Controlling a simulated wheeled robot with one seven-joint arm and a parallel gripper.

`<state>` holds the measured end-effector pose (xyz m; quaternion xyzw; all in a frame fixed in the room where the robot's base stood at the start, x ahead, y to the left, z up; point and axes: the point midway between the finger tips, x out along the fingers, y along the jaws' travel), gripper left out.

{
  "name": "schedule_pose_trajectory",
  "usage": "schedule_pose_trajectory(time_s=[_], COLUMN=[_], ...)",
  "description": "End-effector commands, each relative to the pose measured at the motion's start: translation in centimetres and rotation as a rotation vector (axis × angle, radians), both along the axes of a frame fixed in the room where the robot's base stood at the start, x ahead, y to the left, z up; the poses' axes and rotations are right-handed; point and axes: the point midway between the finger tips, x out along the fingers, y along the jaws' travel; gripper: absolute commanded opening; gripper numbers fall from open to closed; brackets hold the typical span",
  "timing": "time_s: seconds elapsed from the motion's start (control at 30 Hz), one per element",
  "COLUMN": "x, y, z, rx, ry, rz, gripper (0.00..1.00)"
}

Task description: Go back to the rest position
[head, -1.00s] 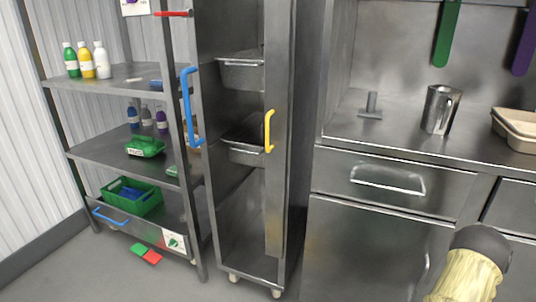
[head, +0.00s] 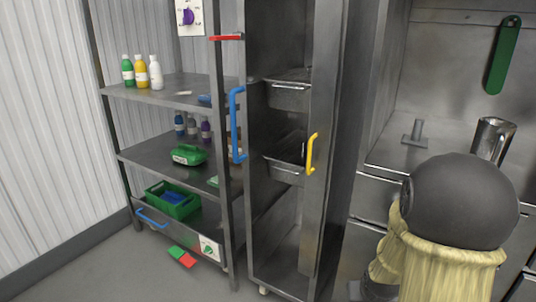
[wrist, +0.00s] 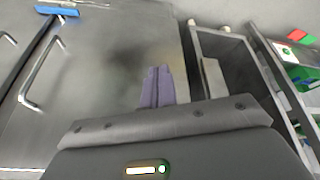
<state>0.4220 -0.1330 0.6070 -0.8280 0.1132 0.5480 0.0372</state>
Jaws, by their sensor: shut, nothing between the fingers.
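My gripper (wrist: 157,87) shows in the wrist view as a pair of purple-grey fingers closed together, with nothing between them. It is in front of a flat steel cabinet face, with the open tall cabinet to its right in that view. In the head view my arm is at the lower right, with a dark round joint and a pale yellow cover, and it hides part of the counter and drawers. The fingers cannot be seen in the head view.
A tall steel cabinet (head: 328,215) holding steel pans stands open, its door with a yellow handle (head: 312,153). Left of it is a shelf rack with bottles (head: 141,72) and a green crate (head: 173,200). A steel jug (head: 490,138) is behind my arm.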

Motion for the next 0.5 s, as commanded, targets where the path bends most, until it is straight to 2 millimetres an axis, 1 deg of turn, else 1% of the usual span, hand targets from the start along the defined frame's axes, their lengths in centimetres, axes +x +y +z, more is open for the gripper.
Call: schedule_pose_trajectory(time_s=[0.03, 0.1, 0.2, 0.3, 0.5], x=[-0.5, -1.5, -3.0, -4.5, -7.7], y=[2.2, 4.6, 7.5, 9.8, 13.7], z=[1.6, 3.0, 4.4, 5.7, 7.7], rx=[0.008, 0.021, 0.039, 0.054, 0.084], ry=[0.014, 0.042, 0.081, 0.112, 0.169], rz=[0.035, 0.07, 0.116, 0.156, 0.235], gripper=[0.0, 0.0, 0.0, 0.0, 0.0])
